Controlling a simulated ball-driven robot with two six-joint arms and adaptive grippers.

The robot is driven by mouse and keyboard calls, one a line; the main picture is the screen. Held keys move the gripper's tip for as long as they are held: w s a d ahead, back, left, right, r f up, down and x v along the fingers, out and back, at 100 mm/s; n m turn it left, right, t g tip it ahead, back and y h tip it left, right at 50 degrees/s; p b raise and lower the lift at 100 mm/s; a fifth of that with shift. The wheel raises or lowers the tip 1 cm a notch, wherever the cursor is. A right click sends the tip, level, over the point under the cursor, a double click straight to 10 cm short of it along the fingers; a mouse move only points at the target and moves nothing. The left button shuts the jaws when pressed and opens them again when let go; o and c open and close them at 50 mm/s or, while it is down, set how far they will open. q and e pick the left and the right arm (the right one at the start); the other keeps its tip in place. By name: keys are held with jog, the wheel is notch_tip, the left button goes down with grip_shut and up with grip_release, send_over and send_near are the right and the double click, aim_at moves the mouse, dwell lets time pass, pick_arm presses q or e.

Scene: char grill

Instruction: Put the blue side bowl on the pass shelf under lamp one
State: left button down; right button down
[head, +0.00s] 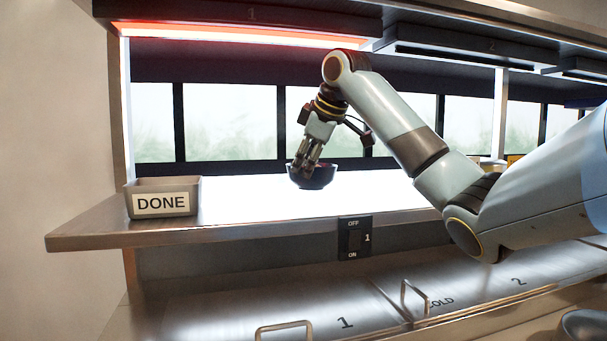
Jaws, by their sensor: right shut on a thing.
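A small dark bowl (313,179), which looks dark blue, is on or just above the brightly lit pass shelf (260,232). Its contents look reddish and are mostly hidden. My right gripper (305,164) points down and is shut on the bowl at its left rim. Lamp one (230,34), marked 1, glows red-orange above this part of the shelf. Glare around the bowl hides whether its base touches the shelf. My left gripper is out of view.
A grey bin marked DONE (162,198) stands at the shelf's left end. Below are lids with handles (284,329), marked 1 and 2. Small containers (492,163) stand farther right, partly behind my arm. The shelf between bin and bowl is clear.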

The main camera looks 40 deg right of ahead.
jog(key=shift+f, duration=0.4)
notch_tip(320, 180, down, 2)
jog(key=shift+f+p, duration=0.25)
jog(key=shift+p, duration=0.4)
jog(key=shift+f, duration=0.35)
jog(key=c, duration=1.5)
grip_release()
jog(key=shift+f, duration=0.1)
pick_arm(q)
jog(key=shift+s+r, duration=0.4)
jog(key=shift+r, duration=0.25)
pick_arm(e)
jog(key=shift+o, duration=0.2)
